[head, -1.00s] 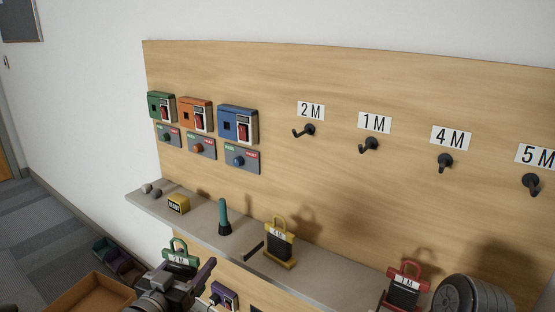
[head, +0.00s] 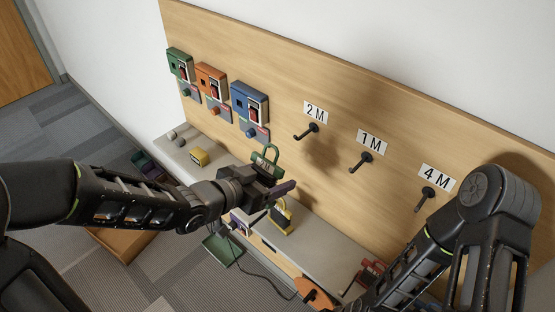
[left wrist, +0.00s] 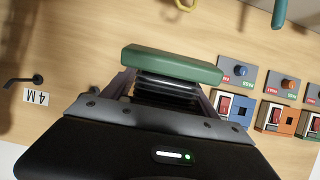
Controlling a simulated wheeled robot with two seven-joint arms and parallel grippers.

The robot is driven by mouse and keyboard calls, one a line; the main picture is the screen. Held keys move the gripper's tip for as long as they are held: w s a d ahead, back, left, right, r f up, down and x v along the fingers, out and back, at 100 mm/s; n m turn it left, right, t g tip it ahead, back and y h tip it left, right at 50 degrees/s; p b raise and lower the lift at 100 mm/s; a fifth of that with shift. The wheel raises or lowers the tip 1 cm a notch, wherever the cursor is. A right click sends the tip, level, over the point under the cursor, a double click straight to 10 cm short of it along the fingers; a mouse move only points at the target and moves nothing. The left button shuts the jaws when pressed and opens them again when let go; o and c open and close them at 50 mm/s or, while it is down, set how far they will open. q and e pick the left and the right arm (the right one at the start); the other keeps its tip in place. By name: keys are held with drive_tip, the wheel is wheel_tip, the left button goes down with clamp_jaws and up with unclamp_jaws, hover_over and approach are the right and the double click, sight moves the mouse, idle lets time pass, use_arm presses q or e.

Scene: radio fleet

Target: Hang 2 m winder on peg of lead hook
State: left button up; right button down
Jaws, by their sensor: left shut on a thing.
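The green 2 m winder (head: 272,152) is off the shelf in the head view, its handle loop at the top and its label facing me. My left gripper (head: 268,184) is shut on it. In the left wrist view, the winder's green end bar (left wrist: 172,63) and dark wound lead show between the fingers. The black peg (head: 307,132) beside the 2 M label (head: 316,112) is bare, to the right of and above the winder. The winder is apart from this peg in the picture. My right arm comes in at the right; its gripper is out of view.
The 1 M peg (head: 361,162) and 4 M peg (head: 426,198) are bare. A yellow winder (head: 283,217) stands on the grey shelf (head: 322,246) below my left gripper. A red winder (head: 371,272) is farther right. Green, orange and blue boxes (head: 249,102) are on the board at left.

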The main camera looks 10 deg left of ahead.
use_arm(q)
drive_tip(key=shift+w, duration=0.15)
idle(0.3)
drive_tip(key=b, duration=0.3)
approach(312, 155)
drive_tip(key=shift+r+b+x, duration=0.2)
drive_tip(key=shift+b+x, duration=0.3)
drive_tip(key=shift+x, duration=0.55)
drive_tip(key=shift+r+b+x, duration=0.15)
drive_tip(key=shift+b+x, duration=0.35)
drive_tip(key=shift+x, duration=0.5)
drive_tip(key=shift+w+d, duration=0.3)
drive_tip(key=shift+c, duration=0.8)
drive_tip(key=shift+w+d+f+b, duration=0.15)
drive_tip(key=shift+w+f+b, duration=0.1)
drive_tip(key=shift+f+b, duration=0.3)
drive_tip(key=shift+w+d+f+b, duration=0.25)
drive_tip(key=shift+f+b, duration=0.1)
drive_tip(key=shift+b, duration=0.4)
clamp_jaws()
